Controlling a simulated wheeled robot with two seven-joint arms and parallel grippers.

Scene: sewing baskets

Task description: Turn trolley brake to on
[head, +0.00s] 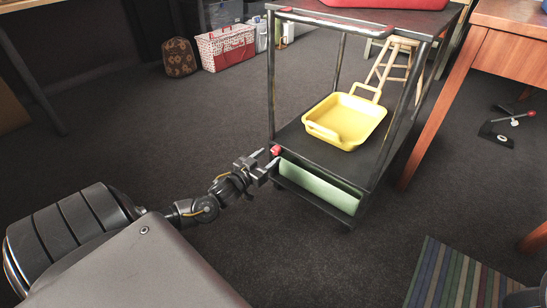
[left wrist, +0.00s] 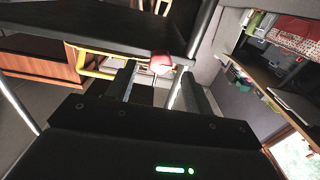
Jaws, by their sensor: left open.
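The trolley (head: 290,135) is a dark metal frame with shelves, standing right of centre in the head view. A small red brake knob (head: 276,150) sits at its near left corner, by the lower shelf. In the left wrist view the red knob (left wrist: 160,63) shows just beyond my fingertips. My left gripper (head: 268,169) is open, with its fingers reaching to the knob. I cannot tell whether they touch it. In the left wrist view the fingers (left wrist: 158,80) stand apart on either side below the knob.
A yellow tray (head: 346,122) lies on the trolley's lower shelf, above a pale green bin (head: 318,186). A wooden table (head: 490,45) stands close on the right. A striped rug (head: 455,278) lies at lower right. Bags (head: 226,48) stand at the back. Carpet left of the trolley is clear.

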